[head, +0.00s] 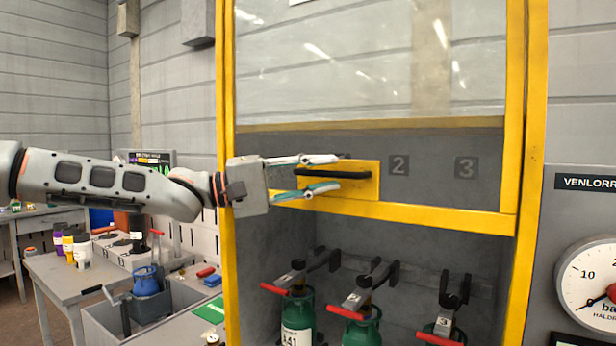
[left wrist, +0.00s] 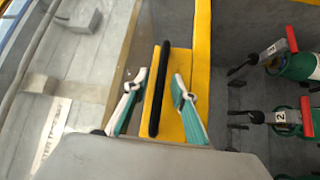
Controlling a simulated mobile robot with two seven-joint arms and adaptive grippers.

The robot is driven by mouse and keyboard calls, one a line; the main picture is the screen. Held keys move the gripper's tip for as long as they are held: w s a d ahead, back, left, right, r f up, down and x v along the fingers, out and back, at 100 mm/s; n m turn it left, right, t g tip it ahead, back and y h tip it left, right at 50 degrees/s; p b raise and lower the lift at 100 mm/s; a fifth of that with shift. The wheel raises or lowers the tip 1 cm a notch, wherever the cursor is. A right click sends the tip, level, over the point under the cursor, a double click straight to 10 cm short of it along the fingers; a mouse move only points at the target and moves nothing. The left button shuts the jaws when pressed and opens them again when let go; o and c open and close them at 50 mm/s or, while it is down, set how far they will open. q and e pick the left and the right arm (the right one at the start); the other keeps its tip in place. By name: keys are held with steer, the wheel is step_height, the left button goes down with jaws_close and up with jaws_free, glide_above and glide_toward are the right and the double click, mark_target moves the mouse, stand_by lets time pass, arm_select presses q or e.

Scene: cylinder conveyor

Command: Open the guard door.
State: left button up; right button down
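The guard door has a clear panel in a yellow frame; its lower rail (head: 420,213) spans the cabinet above the cylinders, with open space below. A yellow plate (head: 368,190) on the door carries a black bar handle (head: 350,175), which also shows in the left wrist view (left wrist: 155,95). My left gripper (head: 337,171) is at the handle, one finger above it and one below. In the left wrist view my fingers (left wrist: 160,76) stand on either side of the handle with visible gaps, so the gripper looks open. My right gripper is not in view.
Several green cylinders (head: 297,318) with red-handled clamps stand inside the cabinet below the door. A yellow post (head: 226,130) is beside my left wrist. A grey table (head: 60,280) with bottles stands at left. A gauge (head: 590,288) is on the right wall.

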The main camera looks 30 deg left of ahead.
arm_select(q)
steer(key=v, duration=1.2)
stand_by(0.4)
